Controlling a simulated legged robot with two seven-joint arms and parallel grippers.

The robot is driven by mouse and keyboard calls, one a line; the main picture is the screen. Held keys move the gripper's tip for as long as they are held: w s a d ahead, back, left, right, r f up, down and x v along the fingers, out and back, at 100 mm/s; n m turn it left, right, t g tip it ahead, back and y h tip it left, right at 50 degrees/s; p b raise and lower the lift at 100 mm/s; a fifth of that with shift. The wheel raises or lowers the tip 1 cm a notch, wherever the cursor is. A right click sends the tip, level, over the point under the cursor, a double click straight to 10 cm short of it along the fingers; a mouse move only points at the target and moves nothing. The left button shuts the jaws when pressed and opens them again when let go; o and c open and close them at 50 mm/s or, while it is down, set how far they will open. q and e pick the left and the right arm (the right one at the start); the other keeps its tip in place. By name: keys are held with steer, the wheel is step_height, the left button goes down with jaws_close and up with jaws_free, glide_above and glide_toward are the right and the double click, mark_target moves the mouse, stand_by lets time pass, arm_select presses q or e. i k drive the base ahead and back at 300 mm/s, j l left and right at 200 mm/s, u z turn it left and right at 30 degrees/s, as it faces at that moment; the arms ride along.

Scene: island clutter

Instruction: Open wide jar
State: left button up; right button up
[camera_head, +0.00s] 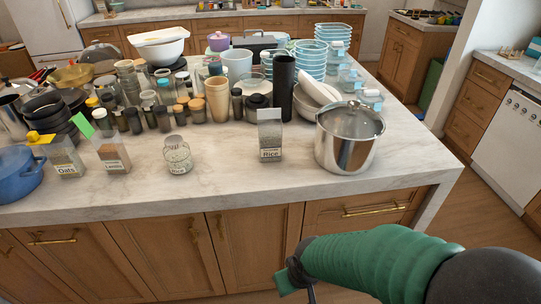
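A squat glass jar (177,156), wide in shape and with a small label, stands upright near the front middle-left of the marble island. Whether its top is closed is too small to tell. My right arm comes in from the lower right. My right gripper (290,276) is low in front of the island's cabinets, below the countertop and well apart from the jar. Its fingers are small and seen edge-on, so whether they are open or shut is unclear. My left gripper is not in view.
A clear container labelled Rice (270,135) and a steel lidded pot (348,137) stand right of the jar. Containers labelled Oats (62,157) and Lentils (112,153) stand left. Many bottles crowd behind. The island's front strip (225,178) is clear.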

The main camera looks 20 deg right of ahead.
mark_target(179, 161)
steer(key=i+j+z, duration=0.35)
steer(key=j, duration=0.25)
steer(key=i+j+z, duration=0.15)
steer(key=j, duration=0.2)
steer(key=i, duration=0.05)
